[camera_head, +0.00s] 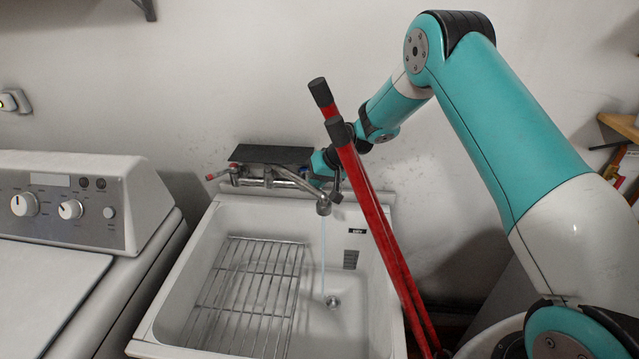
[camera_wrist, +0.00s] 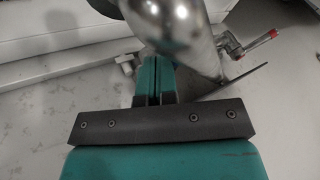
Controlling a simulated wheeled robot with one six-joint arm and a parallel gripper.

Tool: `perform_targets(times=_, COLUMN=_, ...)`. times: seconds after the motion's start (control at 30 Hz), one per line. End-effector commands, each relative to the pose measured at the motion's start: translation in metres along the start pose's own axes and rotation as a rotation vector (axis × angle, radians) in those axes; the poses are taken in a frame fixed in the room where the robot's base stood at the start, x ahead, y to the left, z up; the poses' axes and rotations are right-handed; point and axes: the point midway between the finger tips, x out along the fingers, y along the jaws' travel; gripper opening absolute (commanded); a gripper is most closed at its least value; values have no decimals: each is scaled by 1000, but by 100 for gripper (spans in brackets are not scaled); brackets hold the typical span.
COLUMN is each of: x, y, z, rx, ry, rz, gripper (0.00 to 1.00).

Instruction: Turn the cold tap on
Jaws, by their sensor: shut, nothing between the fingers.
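The chrome tap (camera_head: 268,180) is on the wall above the white tub. A thin bluish stream of water (camera_head: 323,245) falls from its spout (camera_head: 323,207). The red-tipped handle (camera_head: 220,174) is at the tap's left end; it also shows in the wrist view (camera_wrist: 247,45). A grey lever (camera_head: 336,188), seemingly the cold handle, is at the right end, partly hidden by my arm and red bars. My gripper (camera_head: 320,165) is shut and empty at the tap's right end. In the wrist view its fingers (camera_wrist: 153,85) are close to the chrome spout (camera_wrist: 175,25); contact is unclear.
Red bars with black ends (camera_head: 350,160) stand in front of the tub's right side, close to my arm. A wire rack (camera_head: 245,295) lies in the tub (camera_head: 165,310), left of the drain (camera_head: 332,301). A white machine with knobs (camera_head: 75,205) stands on the left.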

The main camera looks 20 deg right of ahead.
Motion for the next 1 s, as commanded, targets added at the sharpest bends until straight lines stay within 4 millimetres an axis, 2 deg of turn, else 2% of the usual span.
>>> perform_targets(times=0.27, x=-3, y=3, z=-1, rx=-2, ry=-1, rz=-1, gripper=0)
perform_targets(times=0.47, x=-19, y=21, z=-2, rx=-9, ry=-5, rz=-4, gripper=0)
perform_targets(times=0.8, x=-92, y=19, z=1, rx=-13, ry=-3, rz=-6, gripper=0)
perform_targets(times=1.0, x=-114, y=18, z=2, rx=-11, ry=-3, rz=-4, gripper=0)
